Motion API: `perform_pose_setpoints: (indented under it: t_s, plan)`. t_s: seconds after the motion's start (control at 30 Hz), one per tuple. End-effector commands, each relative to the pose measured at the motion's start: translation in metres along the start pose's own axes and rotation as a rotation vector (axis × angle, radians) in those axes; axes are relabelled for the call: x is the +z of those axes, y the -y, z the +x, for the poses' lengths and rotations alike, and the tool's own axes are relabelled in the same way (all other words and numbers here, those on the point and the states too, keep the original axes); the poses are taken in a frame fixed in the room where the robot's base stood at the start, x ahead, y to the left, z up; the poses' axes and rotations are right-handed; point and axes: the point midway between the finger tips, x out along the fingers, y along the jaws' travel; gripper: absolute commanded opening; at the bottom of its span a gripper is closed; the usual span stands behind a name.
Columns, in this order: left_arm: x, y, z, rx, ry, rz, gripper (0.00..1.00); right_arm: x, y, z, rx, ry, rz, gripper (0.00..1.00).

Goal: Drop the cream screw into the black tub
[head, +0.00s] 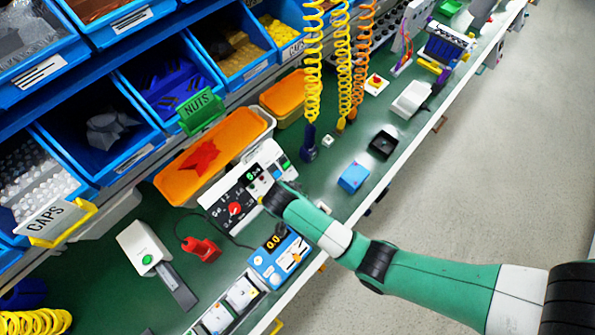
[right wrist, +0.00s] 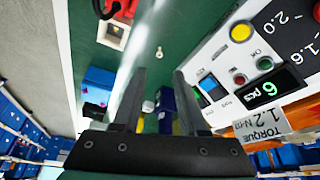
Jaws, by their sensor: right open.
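The cream screw (right wrist: 159,52) lies on the green bench in the right wrist view, ahead of my right gripper (right wrist: 158,72) and apart from it. The gripper is open, with nothing between its fingers. In the head view my right arm's wrist hides the gripper, and I cannot clearly make out the screw. The black tub (head: 383,143) stands on the bench beyond the blue box. It also shows at the left in the right wrist view (right wrist: 93,111). My left gripper is out of view.
A blue box (head: 353,177) stands between my right arm and the tub. The control panel (head: 243,187) with a red knob is next to my right wrist. Coiled cords (head: 312,70) hang behind. A blue device (head: 280,257) sits near the bench's front edge.

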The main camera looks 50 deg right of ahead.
Motion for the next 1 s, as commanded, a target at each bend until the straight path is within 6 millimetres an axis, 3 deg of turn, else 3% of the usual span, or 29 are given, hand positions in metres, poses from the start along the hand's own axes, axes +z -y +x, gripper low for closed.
perform_pose_setpoints:
  t_s: [0.1, 0.23, 0.53, 0.8, 1.0]
  plan:
    - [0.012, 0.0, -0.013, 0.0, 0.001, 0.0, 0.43, 0.002, -0.001, 0.028, 0.004, 0.0, 0.002, 0.42]
    - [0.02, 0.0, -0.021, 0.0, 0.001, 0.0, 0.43, 0.001, -0.001, 0.052, 0.002, -0.001, 0.002, 0.42]
    - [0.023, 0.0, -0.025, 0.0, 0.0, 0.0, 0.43, 0.0, 0.0, 0.064, 0.0, -0.001, 0.002, 0.42]
    - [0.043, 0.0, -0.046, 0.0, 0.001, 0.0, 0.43, -0.001, -0.001, 0.109, 0.001, 0.0, 0.003, 0.42]
    - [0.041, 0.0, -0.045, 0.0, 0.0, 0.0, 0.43, -0.003, -0.001, 0.11, -0.002, -0.001, 0.002, 0.42]
